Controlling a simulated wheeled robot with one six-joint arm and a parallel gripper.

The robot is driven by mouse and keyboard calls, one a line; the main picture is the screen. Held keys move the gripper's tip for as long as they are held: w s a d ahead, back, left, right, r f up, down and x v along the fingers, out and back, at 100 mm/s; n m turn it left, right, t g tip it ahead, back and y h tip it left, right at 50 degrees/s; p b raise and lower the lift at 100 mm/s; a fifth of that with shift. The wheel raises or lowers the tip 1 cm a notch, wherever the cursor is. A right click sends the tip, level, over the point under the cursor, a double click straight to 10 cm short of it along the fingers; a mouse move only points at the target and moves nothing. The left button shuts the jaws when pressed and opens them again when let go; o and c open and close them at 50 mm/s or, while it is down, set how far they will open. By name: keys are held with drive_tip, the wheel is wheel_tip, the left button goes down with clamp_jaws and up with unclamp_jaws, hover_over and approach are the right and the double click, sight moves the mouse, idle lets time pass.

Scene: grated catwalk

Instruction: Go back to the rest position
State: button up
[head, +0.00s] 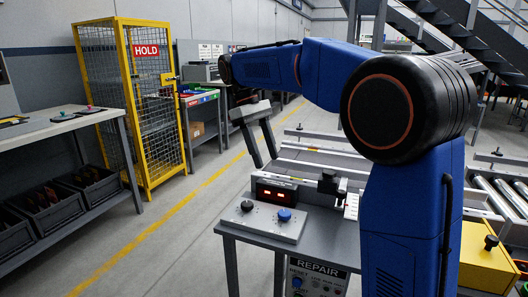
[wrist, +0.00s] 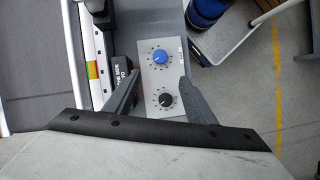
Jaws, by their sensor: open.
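My blue arm reaches up and to the left across the head view, with my gripper (head: 264,160) pointing down above the far left of the grey workbench. Its two dark fingers are apart with nothing between them. In the wrist view my gripper (wrist: 160,76) is also open, its fingers seen on either side of a grey control panel (wrist: 148,75). The panel carries a blue knob (wrist: 159,56) and a black knob (wrist: 166,100). In the head view the fingers appear clear of the panel (head: 264,226) and of the bench.
A display box (head: 276,194) with red digits stands behind the panel. A conveyor (head: 318,165) runs behind the bench. A yellow cage marked HOLD (head: 128,100) and a table with dark bins (head: 80,195) stand left. Open floor (head: 185,225) lies between.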

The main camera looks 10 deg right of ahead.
drive_tip(key=shift+r, duration=0.25)
drive_tip(key=s+d+f+m+t+y, duration=0.15)
drive_tip(key=s+d, duration=0.25)
drive_tip(key=s, duration=0.4)
drive_tip(key=s+d+f+m+t, duration=0.2)
drive_tip(key=s+d+f, duration=0.15)
drive_tip(key=s, duration=0.35)
drive_tip(key=s+d+f+m+t, duration=0.1)
drive_tip(key=s+f+m+t, duration=0.1)
drive_tip(key=s+f, duration=0.5)
drive_tip(key=s+d+f+m+t+y, duration=0.1)
drive_tip(key=s+d+f+m+t, duration=0.1)
drive_tip(key=s+f, duration=0.4)
drive_tip(key=shift+s+d+f+t, duration=0.2)
drive_tip(key=shift+s+f+t, duration=0.15)
drive_tip(key=shift+s, duration=0.8)
